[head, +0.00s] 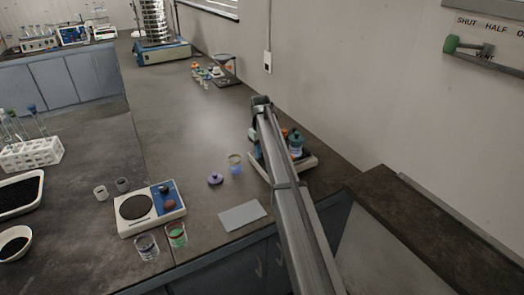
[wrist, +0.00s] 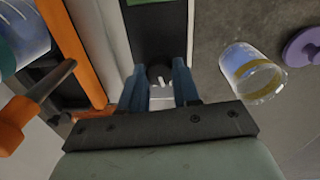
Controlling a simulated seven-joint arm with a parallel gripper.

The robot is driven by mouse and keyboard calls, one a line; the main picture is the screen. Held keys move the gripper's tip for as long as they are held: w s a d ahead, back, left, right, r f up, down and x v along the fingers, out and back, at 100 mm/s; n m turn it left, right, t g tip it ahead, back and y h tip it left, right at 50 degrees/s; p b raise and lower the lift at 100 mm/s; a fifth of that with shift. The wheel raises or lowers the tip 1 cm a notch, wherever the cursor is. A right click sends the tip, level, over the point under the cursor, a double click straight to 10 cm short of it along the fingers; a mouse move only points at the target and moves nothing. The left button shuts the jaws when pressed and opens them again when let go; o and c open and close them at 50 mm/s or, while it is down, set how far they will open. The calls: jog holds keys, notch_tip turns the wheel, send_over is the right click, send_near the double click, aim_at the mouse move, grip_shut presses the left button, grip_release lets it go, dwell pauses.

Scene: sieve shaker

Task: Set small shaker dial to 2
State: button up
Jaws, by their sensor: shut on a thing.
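The small shaker stands in the middle right of the head view, largely hidden behind my arm; its pale base (head: 309,163) shows at the right. In the wrist view, its black front panel (wrist: 158,38) with a green strip at the top fills the centre. The small dark dial (wrist: 158,73) with a pale mark sits at the panel's lower end. My gripper (wrist: 158,86) has its two blue fingers on either side of the dial and is shut on it. The dial's numbers are not readable.
A glass beaker with a yellow band (wrist: 252,73) and a purple lid (wrist: 304,45) are close beside the gripper. An orange clamp bar (wrist: 74,45) and a blue-green vessel (wrist: 22,38) are on the other side.

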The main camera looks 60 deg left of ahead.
jog(key=m, duration=0.6)
jog(key=shift+m, duration=0.3)
dwell(0.5)
jog(key=o, duration=1.1)
jog(key=shift+c, duration=0.2)
notch_tip(320, 180, up, 14)
jog(key=shift+s+a, duration=0.15)
jog(key=shift+s, duration=0.05)
